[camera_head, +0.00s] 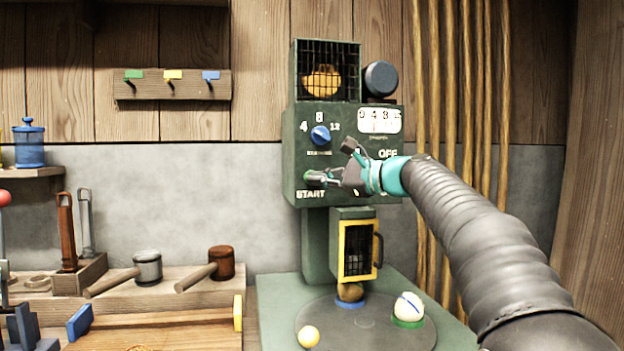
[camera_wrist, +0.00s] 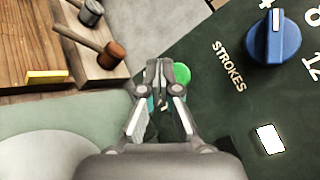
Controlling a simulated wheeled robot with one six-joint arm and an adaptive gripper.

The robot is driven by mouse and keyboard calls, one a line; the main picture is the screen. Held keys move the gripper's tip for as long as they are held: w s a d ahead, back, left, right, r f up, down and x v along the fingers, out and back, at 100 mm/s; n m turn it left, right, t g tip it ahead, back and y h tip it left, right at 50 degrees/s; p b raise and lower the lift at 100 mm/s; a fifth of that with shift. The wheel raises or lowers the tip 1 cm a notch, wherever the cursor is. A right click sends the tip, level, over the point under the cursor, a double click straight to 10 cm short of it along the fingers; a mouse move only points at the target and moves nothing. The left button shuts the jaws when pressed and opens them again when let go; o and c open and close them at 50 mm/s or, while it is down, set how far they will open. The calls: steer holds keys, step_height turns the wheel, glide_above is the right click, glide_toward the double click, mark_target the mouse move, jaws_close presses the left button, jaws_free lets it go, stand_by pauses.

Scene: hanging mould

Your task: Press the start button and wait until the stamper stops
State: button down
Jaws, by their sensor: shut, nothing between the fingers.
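The dark green stamper machine (camera_head: 292,150) stands against the wall. Its green start button (camera_head: 311,174) is above the word START at the panel's lower left; it also shows in the wrist view (camera_wrist: 182,73). My gripper (camera_head: 325,179) is shut and empty, its tips right at the button. In the wrist view its tips (camera_wrist: 160,70) overlap the button's left edge; I cannot tell whether they press it. A blue strokes knob (camera_head: 320,135) sits above, among 4, 8 and 12. The yellow-framed, meshed stamper guard (camera_head: 343,250) is over a brown ball (camera_head: 350,292) on a blue ring.
A round turntable (camera_head: 360,335) carries a white ball (camera_head: 408,306) on a green ring and a yellow ball (camera_head: 309,337). A counter (camera_head: 380,121) is at the panel's upper right. Mallets (camera_head: 222,262) lie on the left bench. Ropes (camera_head: 465,100) hang behind my arm.

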steer(key=shift+w+a+p, duration=0.1)
steer(key=shift+w+p, duration=0.1)
steer(key=shift+p, duration=0.1)
steer(key=shift+w, duration=0.2)
